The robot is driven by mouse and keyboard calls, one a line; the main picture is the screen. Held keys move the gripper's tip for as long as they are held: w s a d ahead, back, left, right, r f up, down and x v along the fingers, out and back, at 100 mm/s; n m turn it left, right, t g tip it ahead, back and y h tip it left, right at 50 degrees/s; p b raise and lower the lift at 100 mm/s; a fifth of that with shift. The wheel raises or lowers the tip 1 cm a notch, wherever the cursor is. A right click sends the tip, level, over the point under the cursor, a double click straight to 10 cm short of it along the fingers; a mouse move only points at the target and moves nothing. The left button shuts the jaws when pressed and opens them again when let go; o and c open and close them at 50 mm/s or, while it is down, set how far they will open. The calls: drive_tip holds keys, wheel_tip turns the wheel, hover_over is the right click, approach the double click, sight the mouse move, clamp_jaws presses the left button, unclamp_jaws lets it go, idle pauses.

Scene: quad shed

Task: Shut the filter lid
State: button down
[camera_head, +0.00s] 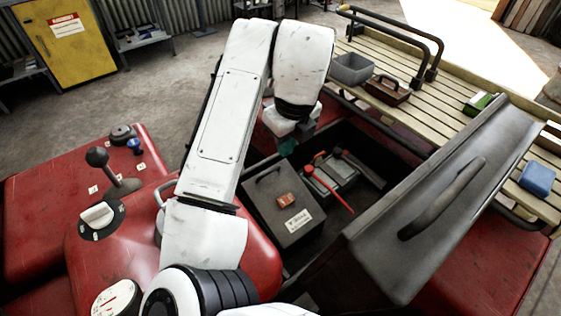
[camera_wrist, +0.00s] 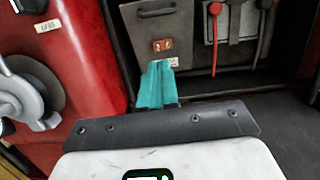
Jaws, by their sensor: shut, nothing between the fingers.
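A dark grey box with a handled lid (camera_head: 283,200) sits inside the open black compartment, with an orange tag and a pale label I cannot read for sure. I take this as the filter lid; it appears flat on its box, but I cannot tell whether it is fully closed. It also shows in the wrist view (camera_wrist: 160,22), just beyond my fingers. My gripper (camera_head: 288,147) is over the compartment near the lid's far edge, with teal fingers (camera_wrist: 156,85) together and empty. Contact with the lid cannot be told.
A large grey cover (camera_head: 440,200) with a handle stands open on the right. A battery (camera_head: 330,175) with red and black leads lies beside the box. Red bodywork (camera_head: 110,220) with a lever is on the left. A slatted rack (camera_head: 430,90) carries bins and small items.

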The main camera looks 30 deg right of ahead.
approach(265, 174)
wheel_tip(265, 174, down, 4)
drive_tip(key=s+d, duration=0.2)
drive_tip(key=s, duration=0.1)
drive_tip(key=shift+w+f+m+p, duration=0.3)
drive_tip(key=shift+w+f, duration=0.6)
drive_tip(key=shift+w, duration=0.15)
drive_tip(key=shift+w+a+f, duration=0.15)
drive_tip(key=shift+w+f, duration=0.4)
drive_tip(key=shift+w, duration=0.25)
drive_tip(key=shift+f, duration=0.1)
drive_tip(key=w+f+b, duration=0.2)
drive_tip(key=f, duration=0.1)
drive_tip(key=w+f+b, duration=0.1)
drive_tip(key=f, duration=0.1)
drive_tip(key=shift+w+a+b, duration=0.15)
drive_tip(key=shift+a+b, duration=0.15)
drive_tip(key=shift+w+a+f+g+b, duration=0.1)
drive_tip(key=shift+w+f+g+b, duration=0.3)
drive_tip(key=shift+f+g, duration=0.35)
